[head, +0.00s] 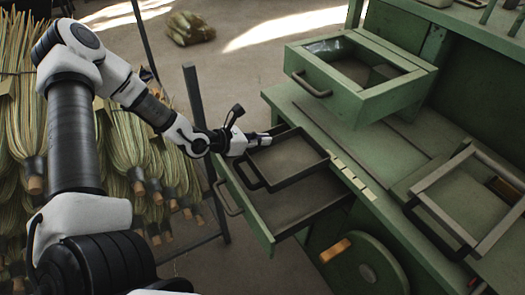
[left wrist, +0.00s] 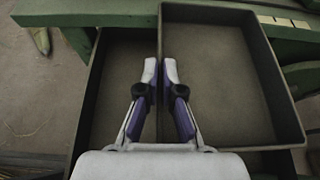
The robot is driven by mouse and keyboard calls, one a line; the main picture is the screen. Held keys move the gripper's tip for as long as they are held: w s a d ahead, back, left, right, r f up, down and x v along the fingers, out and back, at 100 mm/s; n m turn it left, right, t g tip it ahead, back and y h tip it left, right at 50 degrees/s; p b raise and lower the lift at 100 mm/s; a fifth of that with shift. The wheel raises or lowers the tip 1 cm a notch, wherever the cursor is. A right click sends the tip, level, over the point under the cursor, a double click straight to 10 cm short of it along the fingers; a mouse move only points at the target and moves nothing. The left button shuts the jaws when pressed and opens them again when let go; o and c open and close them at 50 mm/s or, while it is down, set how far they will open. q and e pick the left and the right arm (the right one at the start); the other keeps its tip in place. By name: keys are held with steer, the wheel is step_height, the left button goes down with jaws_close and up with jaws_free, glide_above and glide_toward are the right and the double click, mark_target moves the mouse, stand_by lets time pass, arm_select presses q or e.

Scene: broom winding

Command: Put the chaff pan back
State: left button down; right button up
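The chaff pan (head: 290,155) is a shallow dark tray with a black rim. It is over the open green drawer (head: 262,226) at the bench front, and overlaps the drawer's back part. My left gripper (head: 262,139) is at the pan's left rim. In the left wrist view, the fingers (left wrist: 160,72) close on either side of the left wall of the pan (left wrist: 225,85). The pan looks empty and covers part of the drawer (left wrist: 118,90) and bench edge there. I cannot tell the exact gap beneath it. My right gripper is not in view.
A green open-topped box with a handle (head: 313,88) stands on the green bench (head: 400,145). A wheel (head: 375,270) with a wooden handle is below. Broom straw bundles (head: 115,150) hang left beside a dark metal post (head: 205,145).

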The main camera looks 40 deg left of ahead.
mark_target(261, 151)
arm_select(q)
step_height(261, 151, down, 3)
steer(key=shift+s, duration=0.15)
steer(key=shift+f, duration=0.25)
steer(key=shift+f+b, duration=0.2)
steer(key=shift+b, duration=0.3)
steer(key=shift+f+b, duration=0.35)
steer(key=shift+f, duration=0.05)
steer(key=c, duration=1.4)
jaws_free()
steer(key=shift+o, duration=0.4)
steer(key=shift+r, duration=0.1)
